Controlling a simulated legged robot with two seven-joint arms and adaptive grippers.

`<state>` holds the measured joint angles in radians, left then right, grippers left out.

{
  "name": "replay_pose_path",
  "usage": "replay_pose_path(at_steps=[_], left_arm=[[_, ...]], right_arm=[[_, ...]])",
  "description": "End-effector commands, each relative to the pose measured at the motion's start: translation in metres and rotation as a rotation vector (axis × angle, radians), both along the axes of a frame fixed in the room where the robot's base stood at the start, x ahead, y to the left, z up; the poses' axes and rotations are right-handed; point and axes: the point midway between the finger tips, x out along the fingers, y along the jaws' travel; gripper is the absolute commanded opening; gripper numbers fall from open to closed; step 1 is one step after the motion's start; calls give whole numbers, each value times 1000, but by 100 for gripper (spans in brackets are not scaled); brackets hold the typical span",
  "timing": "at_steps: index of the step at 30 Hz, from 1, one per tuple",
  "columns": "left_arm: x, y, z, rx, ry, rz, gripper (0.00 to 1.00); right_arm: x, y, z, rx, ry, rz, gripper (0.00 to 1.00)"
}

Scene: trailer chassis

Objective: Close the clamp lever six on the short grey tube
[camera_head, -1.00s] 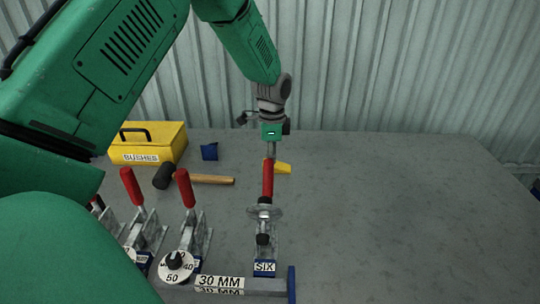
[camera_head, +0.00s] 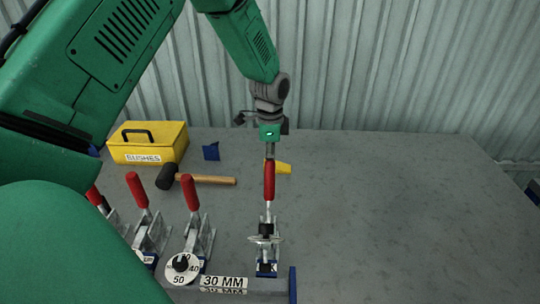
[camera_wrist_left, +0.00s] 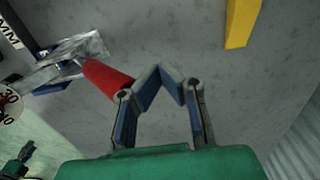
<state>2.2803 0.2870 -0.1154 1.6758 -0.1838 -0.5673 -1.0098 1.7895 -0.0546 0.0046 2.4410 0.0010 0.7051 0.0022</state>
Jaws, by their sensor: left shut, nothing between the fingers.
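Clamp lever six has a red handle (camera_head: 269,180) that stands upright in the head view. Its metal clamp body (camera_head: 264,232) sits below, with its arm low over the near end, and the SIX label is mostly covered. A grey tube (camera_head: 268,289) with a blue end plate lies at the bottom edge. My left gripper (camera_head: 269,153) is just behind the handle's top. In the left wrist view its fingers (camera_wrist_left: 161,74) meet at the tips, shut and empty, and the red handle (camera_wrist_left: 105,80) lies beside the left finger. Contact cannot be told. My right gripper is not in view.
Other red-handled clamps (camera_head: 190,193) stand to the left, near a round numbered dial (camera_head: 181,268). A mallet (camera_head: 205,180), a yellow box (camera_head: 150,150), a blue piece (camera_head: 211,152) and a yellow piece (camera_head: 283,168) lie behind. The table's right side (camera_head: 410,220) is clear.

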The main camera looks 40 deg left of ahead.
Motion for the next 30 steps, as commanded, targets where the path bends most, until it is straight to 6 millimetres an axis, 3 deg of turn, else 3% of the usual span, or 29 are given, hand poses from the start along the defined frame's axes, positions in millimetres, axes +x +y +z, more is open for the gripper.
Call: replay_pose_path(at_steps=[3,21,30], left_arm=[[-9,-6,-7,-11,26,-1,0],[-27,-25,16,-10,27,0,0],[-30,-27,16,-10,26,0,0]], right_arm=[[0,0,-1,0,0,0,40],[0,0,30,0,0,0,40],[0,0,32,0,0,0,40]])
